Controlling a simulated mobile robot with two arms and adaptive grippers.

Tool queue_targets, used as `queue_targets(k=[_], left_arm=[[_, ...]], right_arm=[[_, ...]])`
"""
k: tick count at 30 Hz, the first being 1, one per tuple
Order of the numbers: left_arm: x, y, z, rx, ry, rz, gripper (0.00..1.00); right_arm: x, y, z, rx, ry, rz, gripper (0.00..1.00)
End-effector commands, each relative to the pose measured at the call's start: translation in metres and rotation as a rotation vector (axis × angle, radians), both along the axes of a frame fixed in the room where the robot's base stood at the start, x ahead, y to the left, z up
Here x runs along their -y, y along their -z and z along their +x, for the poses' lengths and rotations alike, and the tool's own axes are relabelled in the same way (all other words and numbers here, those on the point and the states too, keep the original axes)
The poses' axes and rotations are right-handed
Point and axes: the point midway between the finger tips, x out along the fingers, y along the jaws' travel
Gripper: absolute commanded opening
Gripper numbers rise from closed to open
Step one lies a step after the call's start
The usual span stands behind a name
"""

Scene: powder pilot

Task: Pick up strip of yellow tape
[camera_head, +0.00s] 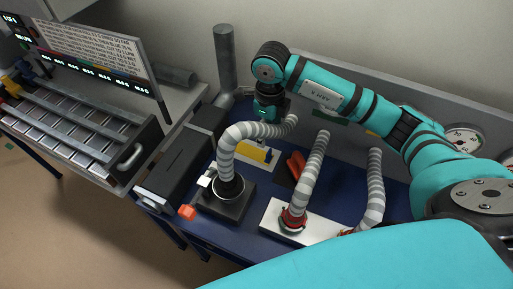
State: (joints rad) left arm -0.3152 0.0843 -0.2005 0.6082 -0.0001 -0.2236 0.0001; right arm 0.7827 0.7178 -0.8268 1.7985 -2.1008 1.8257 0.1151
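A yellow piece (255,152) lies on a pale plate on the blue bench, behind the left grey hose. It may be the strip of tape, but it is too small to be sure. Another small yellow patch (372,133) shows further right, partly covered by my arm. My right arm comes in from the right. Its gripper (268,114) points down near the back of the bench, beyond the first yellow piece. The hose partly hides its fingertips, so its opening cannot be told. My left gripper is not in view.
Striped flexible hoses (310,170) rise from the blue bench (222,244). Gauges (465,139) are at the right. A slotted metal rack (70,135) is at the left.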

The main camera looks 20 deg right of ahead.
Motion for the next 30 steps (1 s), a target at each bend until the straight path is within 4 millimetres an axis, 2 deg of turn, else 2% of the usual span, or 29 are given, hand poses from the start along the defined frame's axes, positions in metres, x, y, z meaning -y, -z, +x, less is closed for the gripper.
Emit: queue_targets(k=[1, 6, 13, 20, 24, 30], left_arm=[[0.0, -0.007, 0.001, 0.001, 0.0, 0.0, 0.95], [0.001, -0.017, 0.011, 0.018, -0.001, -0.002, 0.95], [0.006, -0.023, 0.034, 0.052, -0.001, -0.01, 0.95], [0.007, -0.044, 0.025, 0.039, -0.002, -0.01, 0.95], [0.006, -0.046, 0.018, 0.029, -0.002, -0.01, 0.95], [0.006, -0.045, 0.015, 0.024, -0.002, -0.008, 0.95]], right_arm=[[0.0, 0.009, -0.002, -0.007, 0.001, -0.001, 0.58], [0.0, 0.041, -0.001, -0.004, 0.002, 0.0, 0.58], [0.0, 0.06, 0.0, 0.0, 0.0, 0.0, 0.58], [0.008, 0.087, 0.0, -0.005, 0.002, 0.0, 0.58], [0.007, 0.106, 0.001, -0.001, 0.0, 0.0, 0.58], [0.007, 0.112, 0.002, 0.0, 0.0, 0.0, 0.58]])
